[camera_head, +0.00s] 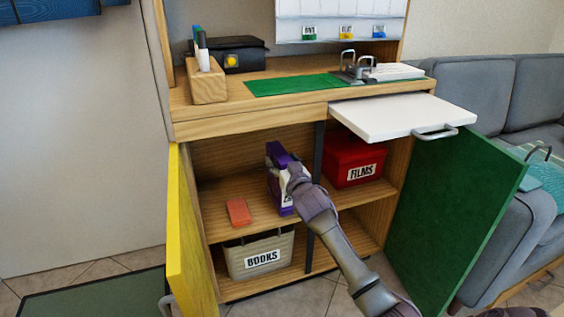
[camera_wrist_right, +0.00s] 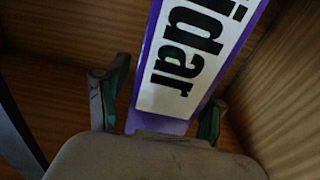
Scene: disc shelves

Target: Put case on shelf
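A purple case (camera_head: 277,178) with a white label stands on the middle shelf (camera_head: 222,193) of the open cabinet, near the central divider. In the right wrist view the case (camera_wrist_right: 190,65) looks tilted, and its label shows dark letters reading "idar". My right gripper (camera_head: 292,180) reaches into the cabinet at the case. Its fingers (camera_wrist_right: 160,105) are on both sides of the case, with narrow gaps that suggest it is open around it. The arm hides part of the case in the head view. My left gripper is not in view.
An orange-red block (camera_head: 238,212) lies on the shelf left of the case. A red FILMS box (camera_head: 350,158) stands right of the divider (camera_head: 317,150). A BOOKS bin (camera_head: 285,246) is below. A yellow door (camera_head: 188,240), green door (camera_head: 450,210) and white pull-out board (camera_head: 395,117) border the opening.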

